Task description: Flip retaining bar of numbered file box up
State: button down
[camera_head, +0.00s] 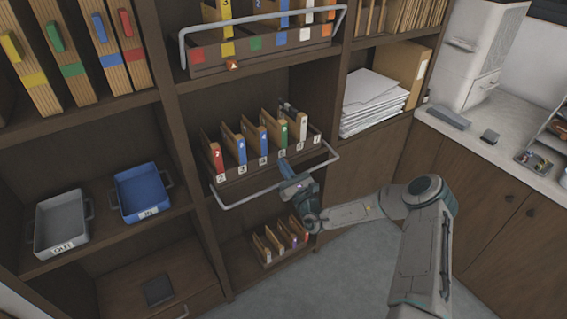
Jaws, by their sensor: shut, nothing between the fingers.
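The numbered file box (229,177) stands on the middle shelf, with number labels along its dark front. It holds several upright tan folders with red, blue, green and white spines. Its grey retaining bar (248,196) hangs low, sticking out in front of and below the box front. My gripper (284,166) is shut and empty at the box's front, right of its middle. My gripper's body hides part of the bar; I cannot tell whether the fingers touch the bar or the box.
Another file box (205,57) with its own bar (183,48) is on the shelf above. A smaller file box (268,262) sits below. Trays, grey (62,222) and blue (141,192), stand at left. A cabinet counter (465,140) is at right.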

jog(key=s+d+f+b, duration=0.2)
jog(key=s+d+f, duration=0.2)
jog(key=s+f, duration=0.2)
jog(key=shift+s+d+f, duration=0.25)
jog(key=shift+f, duration=0.05)
jog(key=s+a+r+n+g+y, duration=0.2)
jog(key=s+a+r+n+g, duration=0.3)
jog(key=s+n+g, duration=0.5)
jog(key=s+a+r+n+g+y, duration=0.1)
jog(key=s+a+r+n+g, duration=0.1)
jog(key=s+r+n+g, duration=0.75)
jog(key=s+d+r+n+t+h, duration=0.2)
jog(key=s+d+r+n+h, duration=0.2)
jog(key=s+d+h, duration=0.3)
jog(key=s+d+r+n+t+h, duration=0.2)
jog(key=s+d+r+n+h, duration=0.2)
jog(key=s+d+h, duration=0.3)
jog(key=shift+d+r+n+h, duration=0.35)
jog(key=shift+d+n+h, duration=0.5)
jog(key=shift+d, duration=1.95)
